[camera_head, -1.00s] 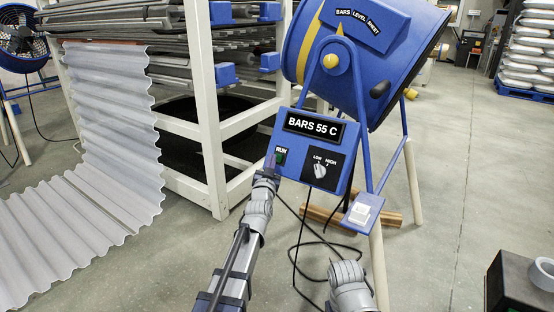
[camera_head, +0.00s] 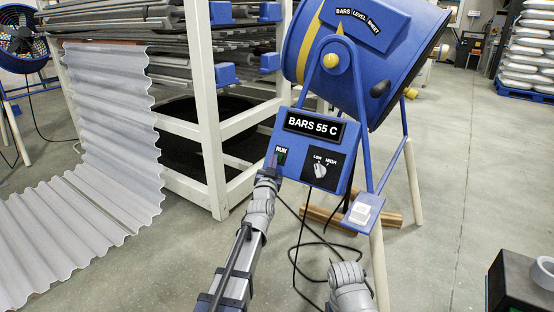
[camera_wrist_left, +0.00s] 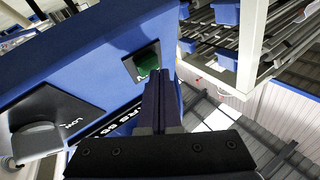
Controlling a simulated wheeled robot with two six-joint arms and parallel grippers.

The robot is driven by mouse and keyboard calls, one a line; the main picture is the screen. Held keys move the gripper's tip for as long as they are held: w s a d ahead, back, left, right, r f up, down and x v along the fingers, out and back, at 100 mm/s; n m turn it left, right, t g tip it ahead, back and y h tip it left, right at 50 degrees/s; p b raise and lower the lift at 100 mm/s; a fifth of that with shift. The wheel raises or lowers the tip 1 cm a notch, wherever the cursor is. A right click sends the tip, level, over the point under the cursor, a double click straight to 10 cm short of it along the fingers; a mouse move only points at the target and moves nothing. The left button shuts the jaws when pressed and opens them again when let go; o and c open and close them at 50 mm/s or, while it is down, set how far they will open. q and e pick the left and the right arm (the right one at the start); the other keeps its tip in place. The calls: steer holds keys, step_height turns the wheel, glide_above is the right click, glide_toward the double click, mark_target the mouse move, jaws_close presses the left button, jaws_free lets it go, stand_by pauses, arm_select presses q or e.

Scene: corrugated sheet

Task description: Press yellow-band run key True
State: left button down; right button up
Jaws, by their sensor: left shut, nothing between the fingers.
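The blue drum-shaped machine (camera_head: 362,70) with a yellow band (camera_head: 311,42) stands on a tubular frame. Its blue control box carries a "BARS 55 C" sign (camera_head: 314,126), a LOW/HIGH knob (camera_head: 320,170) and a green RUN key (camera_head: 282,156). My left gripper (camera_head: 273,161) is shut and empty, its tips at the key's left edge. In the left wrist view the shut fingertips (camera_wrist_left: 161,76) are close beside the green key (camera_wrist_left: 148,62), partly covering its surround. I cannot tell whether they touch it.
A white switch on a small blue plate (camera_head: 361,213) sits lower right of the box. A corrugated sheet (camera_head: 105,130) hangs to the floor. Black cable and wooden blocks (camera_head: 380,218) lie below.

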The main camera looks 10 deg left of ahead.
arm_select(q)
steer(key=shift+w+d+f, duration=0.1)
steer(key=shift+w, duration=0.05)
stand_by(0.4)
steer(key=shift+s+a+r+p, duration=0.3)
steer(key=shift+s+r, duration=0.1)
steer(key=shift+s, duration=0.25)
steer(key=s+r+p, duration=0.1)
steer(key=s+a+r+p, duration=0.1)
steer(key=s, duration=0.1)
steer(key=s+r+p, duration=0.1)
steer(key=shift+s+a, duration=0.35)
steer(key=shift+s, duration=0.05)
